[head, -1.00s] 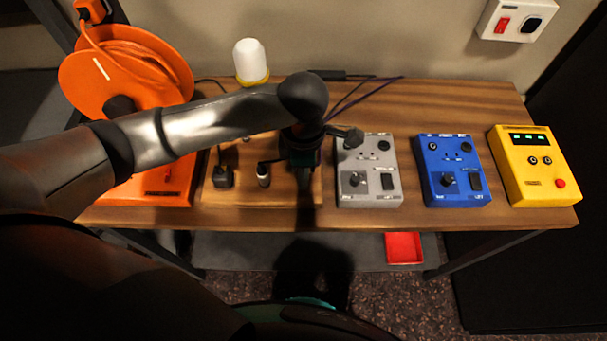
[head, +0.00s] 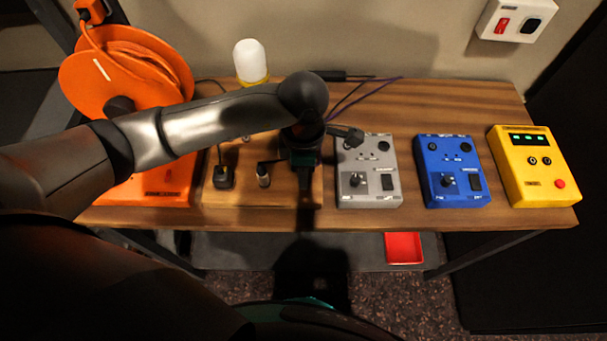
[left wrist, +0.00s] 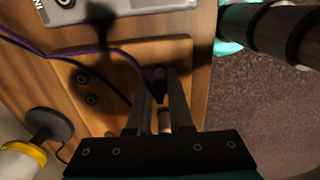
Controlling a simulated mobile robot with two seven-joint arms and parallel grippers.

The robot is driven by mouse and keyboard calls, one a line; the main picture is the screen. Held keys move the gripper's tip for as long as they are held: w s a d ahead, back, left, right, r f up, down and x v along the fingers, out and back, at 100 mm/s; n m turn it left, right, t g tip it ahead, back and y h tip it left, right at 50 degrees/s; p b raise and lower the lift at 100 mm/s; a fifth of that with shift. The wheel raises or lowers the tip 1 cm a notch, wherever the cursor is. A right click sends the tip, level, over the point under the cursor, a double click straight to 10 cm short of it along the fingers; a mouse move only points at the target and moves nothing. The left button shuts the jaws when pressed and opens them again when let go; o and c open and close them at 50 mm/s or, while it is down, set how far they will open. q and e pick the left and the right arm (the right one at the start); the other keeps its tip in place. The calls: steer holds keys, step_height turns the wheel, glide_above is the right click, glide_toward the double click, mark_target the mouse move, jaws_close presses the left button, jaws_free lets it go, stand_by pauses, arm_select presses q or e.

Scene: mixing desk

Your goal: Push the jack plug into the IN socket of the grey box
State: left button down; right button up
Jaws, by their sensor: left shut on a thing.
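My left gripper (head: 303,165) points down over the board's right part, left of the grey box. In the left wrist view its fingers (left wrist: 160,98) are shut on the dark jack plug (left wrist: 158,80), with a purple cable leading off left. The plug is apart from the box. Its tip is hidden. My right gripper is out of view.
The wooden board (head: 240,197) holds a black plug (head: 223,177) and a small cylinder (head: 263,175). A blue box (head: 452,165) and yellow box (head: 533,170) stand to the right. An orange cable reel (head: 125,75) and a white-yellow lamp (head: 250,60) stand to the left and back.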

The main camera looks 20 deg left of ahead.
arm_select(q)
steer(key=shift+r+p, duration=2)
steer(key=shift+r, duration=0.95)
steer(key=shift+s+a, duration=0.1)
